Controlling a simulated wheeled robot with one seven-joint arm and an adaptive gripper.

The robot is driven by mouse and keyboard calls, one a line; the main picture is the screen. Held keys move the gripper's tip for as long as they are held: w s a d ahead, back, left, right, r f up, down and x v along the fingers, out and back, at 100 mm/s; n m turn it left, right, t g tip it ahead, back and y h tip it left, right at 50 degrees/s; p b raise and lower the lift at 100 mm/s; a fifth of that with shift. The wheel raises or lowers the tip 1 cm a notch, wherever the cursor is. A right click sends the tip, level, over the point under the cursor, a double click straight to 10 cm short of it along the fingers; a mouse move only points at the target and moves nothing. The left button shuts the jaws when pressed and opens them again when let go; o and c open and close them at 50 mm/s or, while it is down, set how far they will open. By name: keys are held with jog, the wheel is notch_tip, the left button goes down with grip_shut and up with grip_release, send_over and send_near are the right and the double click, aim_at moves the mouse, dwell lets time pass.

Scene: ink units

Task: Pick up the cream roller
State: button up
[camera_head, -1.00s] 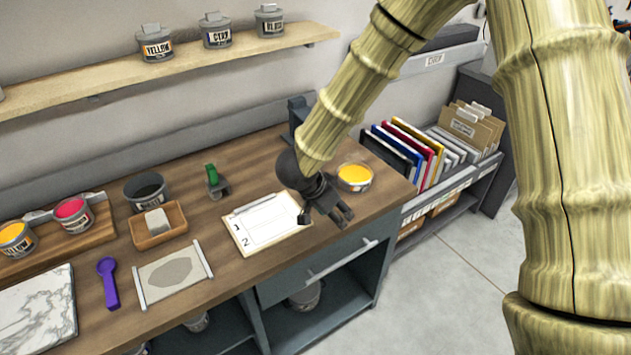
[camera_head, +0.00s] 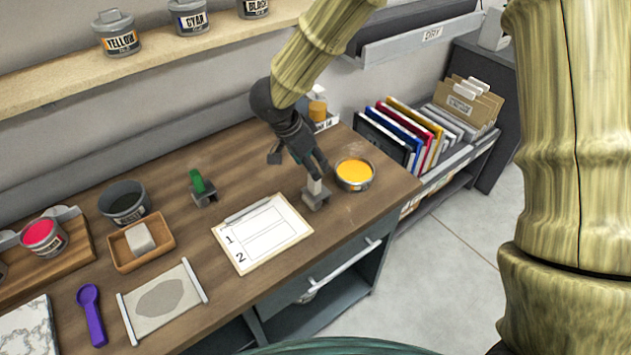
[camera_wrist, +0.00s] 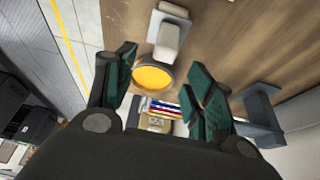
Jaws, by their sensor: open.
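The cream roller stands on the wooden counter near its right end, between the numbered sheet and the tin of yellow ink. Its cream handle (camera_head: 314,186) points up from a grey base. My gripper (camera_head: 298,160) is open and empty above and behind it, with one finger close to the handle in the picture. In the wrist view the cream handle (camera_wrist: 166,42) shows at the top, beyond the open fingertips (camera_wrist: 165,70). Whether a finger touches it I cannot tell. A green-handled roller (camera_head: 200,186) stands farther left.
The yellow ink tin (camera_head: 354,173) stands close right of the cream roller; it also shows between my fingers in the wrist view (camera_wrist: 152,79). The numbered sheet (camera_head: 262,235) lies left. A small rack (camera_head: 325,121) stands behind. The counter's right edge is near.

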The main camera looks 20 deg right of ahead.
aim_at(316, 188)
jog(key=f, duration=0.3)
jog(key=shift+w+d, duration=0.1)
jog(key=shift+w, duration=0.3)
jog(key=shift+s+d+f+p, duration=0.1)
jog(key=shift+d+f+p, duration=0.2)
jog(key=shift+f+p, duration=0.3)
jog(key=x, duration=0.1)
jog(key=p+x, duration=0.1)
jog(key=shift+a+f, duration=0.1)
jog(key=shift+f, duration=0.35)
jog(key=shift+d+f, duration=0.35)
jog(key=shift+f, duration=0.2)
jog(key=c, duration=1.1)
jog(key=shift+a+r, duration=0.1)
jog(key=shift+r, duration=0.1)
